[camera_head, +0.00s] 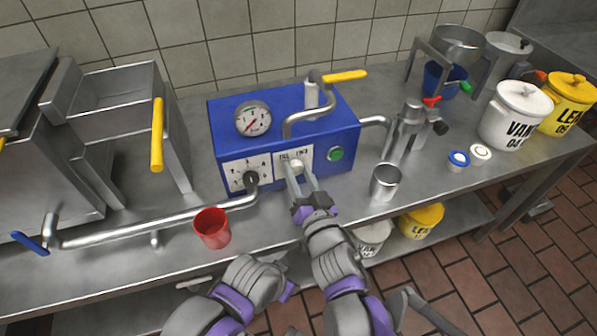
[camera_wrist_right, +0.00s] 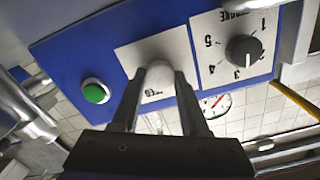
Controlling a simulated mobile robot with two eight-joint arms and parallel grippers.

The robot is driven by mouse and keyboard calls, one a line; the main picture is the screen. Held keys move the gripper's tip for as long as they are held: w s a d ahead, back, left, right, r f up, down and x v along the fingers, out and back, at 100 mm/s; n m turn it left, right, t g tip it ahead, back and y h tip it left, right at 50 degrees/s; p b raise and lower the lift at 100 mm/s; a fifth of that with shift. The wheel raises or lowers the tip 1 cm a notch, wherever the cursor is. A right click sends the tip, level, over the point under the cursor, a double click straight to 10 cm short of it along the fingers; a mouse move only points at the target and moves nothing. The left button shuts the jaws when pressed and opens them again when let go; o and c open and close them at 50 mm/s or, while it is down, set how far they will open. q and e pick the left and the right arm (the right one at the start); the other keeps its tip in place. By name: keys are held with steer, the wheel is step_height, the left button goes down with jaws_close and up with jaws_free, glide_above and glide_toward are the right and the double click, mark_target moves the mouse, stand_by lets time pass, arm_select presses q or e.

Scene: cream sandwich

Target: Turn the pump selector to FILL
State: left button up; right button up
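The white pump selector knob (camera_head: 297,167) is on the front of the blue pump box (camera_head: 222,137), on a white plate. The plate's lettering is partly readable: FILL at left, another word at right. My right gripper (camera_head: 299,178) faces the plate, a finger on each side of the knob. In the right wrist view the knob (camera_wrist_right: 160,78) fills the gap between the fingertips (camera_wrist_right: 160,84), and the gripper looks shut on it. The fingers hide part of the plate, and the knob's pointing direction is unclear. My left arm shows at the bottom, but its gripper is not visible.
A black numbered dial (camera_head: 251,179) is left of the selector, a green button (camera_head: 335,153) right of it. A red cup (camera_head: 212,228) and a metal cup (camera_head: 386,182) stand near the counter's front. A pipe (camera_head: 150,229) runs along the left.

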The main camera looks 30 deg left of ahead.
jaws_close()
steer(key=shift+n, duration=0.4)
steer(key=n, duration=0.2)
steer(key=shift+n, duration=0.4)
steer(key=n+p, duration=0.1)
steer(key=n, duration=0.1)
steer(key=shift+n, duration=0.4)
steer(key=n+p, duration=0.1)
steer(key=n, duration=0.2)
steer(key=shift+n, duration=0.3)
steer(key=shift+s+a+n+p, duration=0.1)
steer(key=shift+n+p, duration=0.4)
steer(key=shift+n, duration=1.4)
